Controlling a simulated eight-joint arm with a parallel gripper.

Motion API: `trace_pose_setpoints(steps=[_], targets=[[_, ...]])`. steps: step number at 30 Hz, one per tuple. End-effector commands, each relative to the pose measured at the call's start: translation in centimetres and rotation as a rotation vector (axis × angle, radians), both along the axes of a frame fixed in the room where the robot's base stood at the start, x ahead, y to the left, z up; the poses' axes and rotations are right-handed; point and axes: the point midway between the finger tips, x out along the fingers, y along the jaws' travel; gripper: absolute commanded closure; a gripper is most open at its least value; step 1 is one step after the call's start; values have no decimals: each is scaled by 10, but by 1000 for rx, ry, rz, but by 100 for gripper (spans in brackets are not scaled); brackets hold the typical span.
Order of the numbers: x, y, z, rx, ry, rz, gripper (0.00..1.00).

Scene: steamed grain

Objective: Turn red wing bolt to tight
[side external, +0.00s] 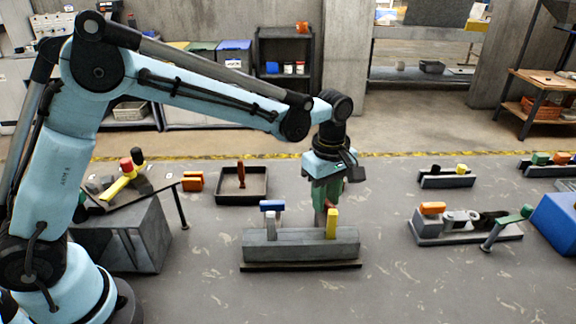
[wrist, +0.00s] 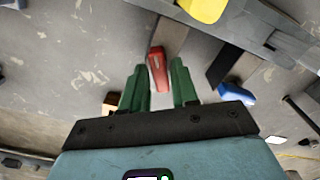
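The red wing bolt (wrist: 158,73) shows in the wrist view as a narrow red handle lying in the gap between the fingertips. In the side external view only a bit of red (side external: 329,204) shows under the fingers, behind the grey block (side external: 290,250). My gripper (side external: 328,195) points down at the back of that block. Its green fingers (wrist: 158,66) are apart on either side of the red handle, with a gap visible on both sides. Whether the fingertips are level with the handle or above it is unclear. The bolt's shank is hidden.
A dark tray (side external: 256,198) with a dark red upright piece is behind left. Another grey fixture (side external: 465,238) stands right. Floor between is clear.

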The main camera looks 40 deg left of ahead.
Motion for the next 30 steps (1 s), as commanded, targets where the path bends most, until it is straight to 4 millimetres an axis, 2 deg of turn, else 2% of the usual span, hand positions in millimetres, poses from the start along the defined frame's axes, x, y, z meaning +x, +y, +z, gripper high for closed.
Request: trace_pose_setpoints(steps=[1, 5, 6, 19, 30], targets=[[0, 0, 0, 0, 0, 0, 79], [0, 0, 0, 0, 0, 0, 99], [0, 0, 0, 0, 0, 0, 100], [0, 0, 0, 0, 1, -68, 100], [0, 0, 0, 0, 1, -356, 100]])
